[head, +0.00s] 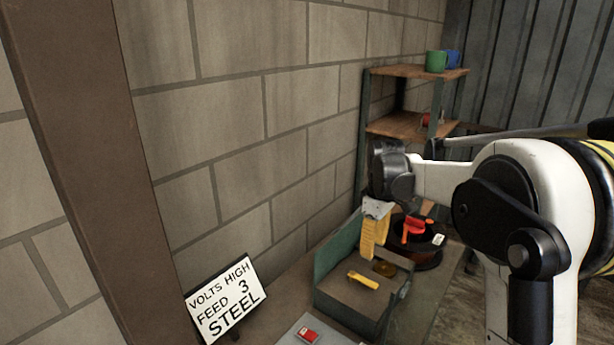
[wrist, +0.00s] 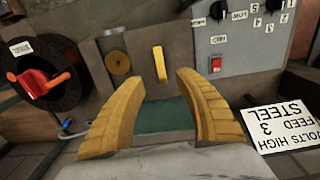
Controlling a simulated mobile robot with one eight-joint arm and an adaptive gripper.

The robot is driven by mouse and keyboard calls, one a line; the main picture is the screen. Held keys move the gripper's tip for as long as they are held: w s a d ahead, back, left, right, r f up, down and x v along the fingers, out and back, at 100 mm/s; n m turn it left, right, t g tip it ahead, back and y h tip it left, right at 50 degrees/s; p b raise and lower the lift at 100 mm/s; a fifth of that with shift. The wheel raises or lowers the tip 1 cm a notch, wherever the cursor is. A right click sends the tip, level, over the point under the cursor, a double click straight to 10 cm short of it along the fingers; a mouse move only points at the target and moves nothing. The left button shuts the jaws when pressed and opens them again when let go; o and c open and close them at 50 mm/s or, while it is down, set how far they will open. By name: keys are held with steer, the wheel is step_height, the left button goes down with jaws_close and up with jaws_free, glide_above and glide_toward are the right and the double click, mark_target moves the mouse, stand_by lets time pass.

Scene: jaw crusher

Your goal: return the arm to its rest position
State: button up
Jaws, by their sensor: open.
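My gripper (wrist: 160,110) shows in the wrist view as two curved yellow fingers, apart and with nothing between them. In the head view my gripper (head: 373,238) hangs pointing down from my white and black arm, above the green-walled bench machine (head: 338,252). Beyond the fingers in the wrist view are a yellow handle (wrist: 159,64) and a brass disc (wrist: 118,63) on a grey face. The yellow handle also shows in the head view (head: 363,280), below and apart from the gripper. The fingertips touch nothing that I can make out.
A sign (head: 226,299) reading "VOLTS HIGH FEED 3 STEEL" stands at the left. A grey panel with a red switch (head: 307,334) is at the front. Shelves (head: 407,122) with mugs (head: 436,61) stand behind.

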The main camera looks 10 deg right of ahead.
steer(key=s+a+r+m+t, duration=0.2)
steer(key=s+r, duration=0.2)
steer(key=s, duration=0.3)
steer(key=s+a+r+m+t, duration=0.1)
steer(key=s+a+r+m, duration=0.1)
steer(key=s+r, duration=0.35)
steer(key=s+a+f+m+t, duration=0.1)
steer(key=s+f+m+t, duration=0.1)
steer(key=s, duration=0.5)
steer(key=s+a+f+m+t, duration=0.1)
steer(key=s+f+m+t, duration=0.1)
steer(key=s, duration=0.6)
steer(key=shift+s+f+m, duration=0.2)
steer(key=shift+f+m, duration=0.3)
steer(key=shift+f, duration=0.1)
